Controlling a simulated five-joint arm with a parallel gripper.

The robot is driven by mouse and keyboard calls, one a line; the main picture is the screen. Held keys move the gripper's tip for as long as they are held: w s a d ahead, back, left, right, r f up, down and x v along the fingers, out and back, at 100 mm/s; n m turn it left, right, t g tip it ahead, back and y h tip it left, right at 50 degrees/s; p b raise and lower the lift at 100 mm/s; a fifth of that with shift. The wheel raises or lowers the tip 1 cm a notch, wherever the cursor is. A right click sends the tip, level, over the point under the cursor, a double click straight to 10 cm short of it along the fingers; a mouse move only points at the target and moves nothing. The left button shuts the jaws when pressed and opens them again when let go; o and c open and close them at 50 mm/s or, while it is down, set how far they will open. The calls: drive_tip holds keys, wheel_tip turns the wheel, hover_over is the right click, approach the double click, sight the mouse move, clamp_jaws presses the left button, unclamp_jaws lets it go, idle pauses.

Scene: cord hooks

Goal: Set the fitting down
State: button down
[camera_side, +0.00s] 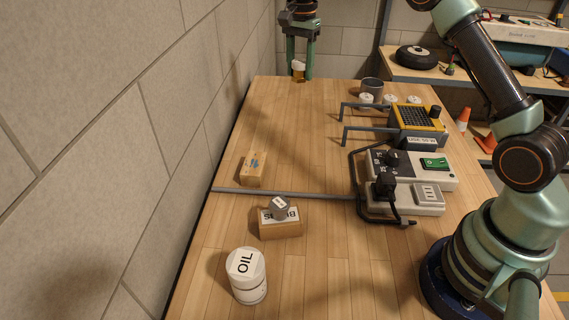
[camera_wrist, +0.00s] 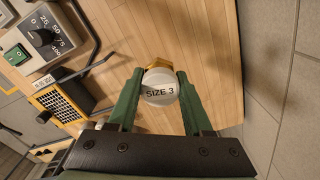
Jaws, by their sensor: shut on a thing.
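The fitting (camera_wrist: 159,92) has a white round top marked "SIZE 3" and a brass, angular part below it. It sits between the two green fingers of my gripper (camera_wrist: 160,78), which is shut on it. In the side view the fitting (camera_side: 299,71) shows small, white above and amber below, between the fingertips of my gripper (camera_side: 299,66) at the far end of the table. I cannot tell whether its base touches the wooden top.
On the wooden table (camera_side: 312,120), a grey cup (camera_side: 372,86) and white round pieces (camera_side: 366,100) stand right of my gripper. Nearer are a yellow-framed unit (camera_side: 418,122) with grey hooks, a dial box (camera_side: 385,165), a wooden block (camera_side: 254,169) and an OIL can (camera_side: 248,285).

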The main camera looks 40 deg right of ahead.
drive_tip(key=shift+s+r, duration=0.15)
drive_tip(key=shift+r, duration=0.6)
drive_tip(key=s+r+n, duration=0.1)
drive_tip(key=s, duration=0.5)
drive_tip(key=n, duration=0.2)
hover_over(333, 163)
drive_tip(key=f, duration=0.2)
wheel_tip(333, 163, down, 19)
drive_tip(key=shift+r, duration=0.1)
drive_tip(key=shift+c, duration=1.6)
unclamp_jaws()
